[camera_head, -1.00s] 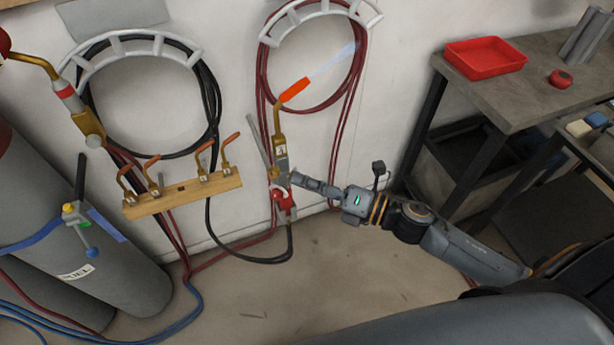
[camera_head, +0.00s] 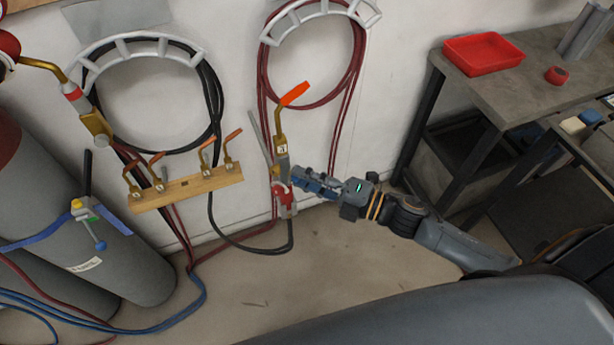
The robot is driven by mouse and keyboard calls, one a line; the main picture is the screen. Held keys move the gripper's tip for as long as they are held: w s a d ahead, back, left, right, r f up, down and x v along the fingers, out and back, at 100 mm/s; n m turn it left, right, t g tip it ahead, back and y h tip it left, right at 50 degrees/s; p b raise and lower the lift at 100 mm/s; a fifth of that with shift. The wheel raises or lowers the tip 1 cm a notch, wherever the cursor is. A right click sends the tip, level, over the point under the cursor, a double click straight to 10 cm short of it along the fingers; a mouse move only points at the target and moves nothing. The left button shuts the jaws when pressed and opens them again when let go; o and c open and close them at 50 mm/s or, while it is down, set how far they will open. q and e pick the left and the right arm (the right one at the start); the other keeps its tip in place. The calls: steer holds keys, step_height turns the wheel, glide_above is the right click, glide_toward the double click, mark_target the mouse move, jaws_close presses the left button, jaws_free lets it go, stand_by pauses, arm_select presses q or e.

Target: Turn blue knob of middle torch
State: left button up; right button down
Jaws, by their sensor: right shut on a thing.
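No flame shows at the tip. Its lower valve part (camera_head: 282,192) is red, with hoses below. My right gripper (camera_head: 298,179) reaches in from the right and is shut at the valve, beside the torch's lower body. The blue knob is hidden by the fingers or too small to make out apart from them. My left gripper is not in view.
A wooden rack (camera_head: 187,189) with several brass tips is on the wall to the left. Grey cylinders (camera_head: 125,250) stand at far left, with another torch (camera_head: 84,110) above. A workbench (camera_head: 520,88) with a red tray (camera_head: 484,54) is at right. Hoses cross the floor at left.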

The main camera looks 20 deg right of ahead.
steer(key=c, duration=1.1)
jaws_free()
steer(key=v, duration=1.2)
